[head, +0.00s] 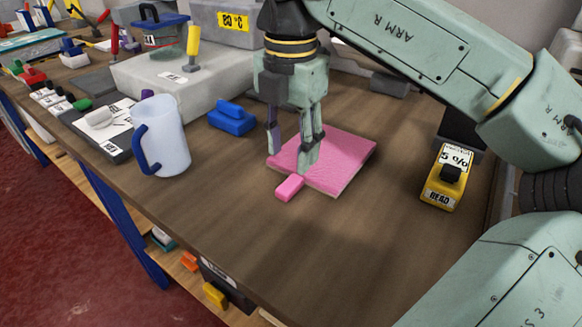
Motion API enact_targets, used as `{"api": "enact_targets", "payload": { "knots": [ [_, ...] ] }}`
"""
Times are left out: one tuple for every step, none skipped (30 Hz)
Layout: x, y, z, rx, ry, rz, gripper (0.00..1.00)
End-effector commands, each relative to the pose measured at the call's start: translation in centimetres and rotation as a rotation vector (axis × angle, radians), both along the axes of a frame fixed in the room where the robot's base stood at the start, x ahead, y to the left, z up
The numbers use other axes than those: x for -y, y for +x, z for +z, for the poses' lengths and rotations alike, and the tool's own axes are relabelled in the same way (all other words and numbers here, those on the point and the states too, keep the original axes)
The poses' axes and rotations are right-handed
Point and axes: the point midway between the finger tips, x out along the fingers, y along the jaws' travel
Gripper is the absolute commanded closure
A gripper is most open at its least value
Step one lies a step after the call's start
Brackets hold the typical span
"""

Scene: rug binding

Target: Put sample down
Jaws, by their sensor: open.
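A flat pink square sample (343,164) lies on the brown workbench (250,235), near the middle of the head view. A small pink block (289,188) sits at its front left edge, and I cannot tell whether the two are joined. My gripper (291,160) points down over the left part of the pink square. Its fingers are apart, and nothing shows held between them. The fingers hide part of the square's left side. I cannot tell whether a fingertip touches it.
A translucent jug (165,142) with a blue handle and a blue block (232,118) stand to the left. A yellow device (446,177) lies to the right. A grey box (175,82) is behind. The bench front is clear.

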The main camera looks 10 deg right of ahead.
Motion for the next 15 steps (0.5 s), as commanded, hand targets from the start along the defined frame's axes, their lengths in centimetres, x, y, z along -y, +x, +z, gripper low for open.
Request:
{"api": "enact_targets", "payload": {
  "knots": [
    [0.0, 0.1, 1.2, 0.001, -0.001, -0.002, 0.59],
    [0.0, 0.1, 1.8, 0.001, -0.003, -0.003, 0.59],
    [0.0, 0.1, 2.6, 0.001, -0.001, -0.003, 0.59],
    [0.0, 0.0, 3.1, 0.001, -0.001, -0.002, 0.59],
    [0.0, 0.0, 3.6, 0.001, -0.001, -0.002, 0.59],
    [0.0, 0.0, 4.1, 0.001, -0.002, -0.002, 0.59],
    [0.0, 0.1, 4.5, 0.000, -0.001, -0.002, 0.59],
    [0.0, 0.1, 4.8, 0.000, -0.001, -0.001, 0.59],
    [0.0, 0.0, 5.2, -0.001, -0.001, -0.001, 0.59],
    [0.0, 0.0, 5.4, -0.001, -0.001, 0.000, 0.59],
    [0.0, 0.0, 5.6, -0.001, -0.001, 0.000, 0.59],
    [0.0, 0.0, 5.7, -0.001, 0.000, 0.000, 0.59],
    [0.0, 0.0, 5.8, -0.001, 0.000, 0.000, 0.59],
    [0.0, 0.0, 5.8, -0.001, 0.000, 0.000, 0.59],
    [0.0, 0.0, 5.9, -0.001, 0.000, 0.000, 0.59]
  ]
}}
